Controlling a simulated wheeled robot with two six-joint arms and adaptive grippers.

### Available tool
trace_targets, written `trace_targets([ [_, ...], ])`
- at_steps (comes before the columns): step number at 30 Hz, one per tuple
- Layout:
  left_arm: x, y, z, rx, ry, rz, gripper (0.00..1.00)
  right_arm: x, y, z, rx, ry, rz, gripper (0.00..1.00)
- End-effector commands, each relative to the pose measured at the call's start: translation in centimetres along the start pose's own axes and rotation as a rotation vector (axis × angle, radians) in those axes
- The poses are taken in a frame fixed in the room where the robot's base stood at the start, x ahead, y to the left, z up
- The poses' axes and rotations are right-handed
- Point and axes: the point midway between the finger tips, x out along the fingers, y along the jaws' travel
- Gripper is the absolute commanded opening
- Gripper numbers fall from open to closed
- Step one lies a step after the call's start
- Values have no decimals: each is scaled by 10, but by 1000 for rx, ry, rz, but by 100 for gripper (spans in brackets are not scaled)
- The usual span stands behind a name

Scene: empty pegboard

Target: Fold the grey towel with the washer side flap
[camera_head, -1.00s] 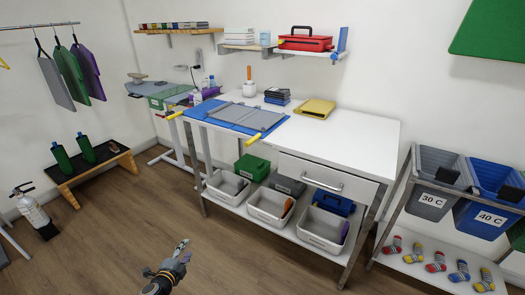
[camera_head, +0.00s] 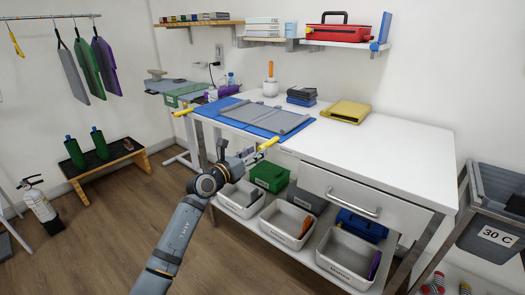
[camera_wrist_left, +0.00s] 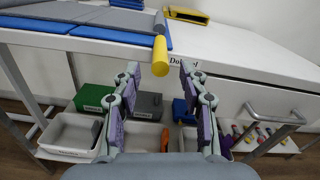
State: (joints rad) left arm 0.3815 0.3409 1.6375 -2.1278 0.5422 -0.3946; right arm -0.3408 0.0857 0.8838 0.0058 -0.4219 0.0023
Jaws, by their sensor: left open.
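The grey towel (camera_head: 265,118) lies flat on the blue folding board (camera_head: 237,105) on the white table; it also shows at the top left of the left wrist view (camera_wrist_left: 95,14). One yellow flap handle (camera_head: 268,143) sticks out from the board's near right edge, and another yellow handle (camera_head: 183,112) from its left end. My left gripper (camera_head: 250,157) is open beside the near right handle. In the left wrist view the handle's end (camera_wrist_left: 160,56) appears between and just beyond the open fingertips (camera_wrist_left: 159,74), with nothing gripped. My right gripper is out of view.
A yellow case (camera_head: 345,112) and dark folded items (camera_head: 301,95) lie behind the board. Grey bins (camera_head: 288,226) stand on the shelf under the table. A drawer handle (camera_head: 352,203) juts from the front. The table's right part is clear.

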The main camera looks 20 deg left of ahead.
Motion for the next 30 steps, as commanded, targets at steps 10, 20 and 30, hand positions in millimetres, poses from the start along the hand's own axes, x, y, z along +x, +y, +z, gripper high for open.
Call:
trace_targets([
  [10,42,0,0,-1,0,0,43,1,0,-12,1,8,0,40],
  [20,42,0,0,-1,1,0,31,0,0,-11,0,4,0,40],
  [30,42,0,-1,-1,1,0,0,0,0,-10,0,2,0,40],
])
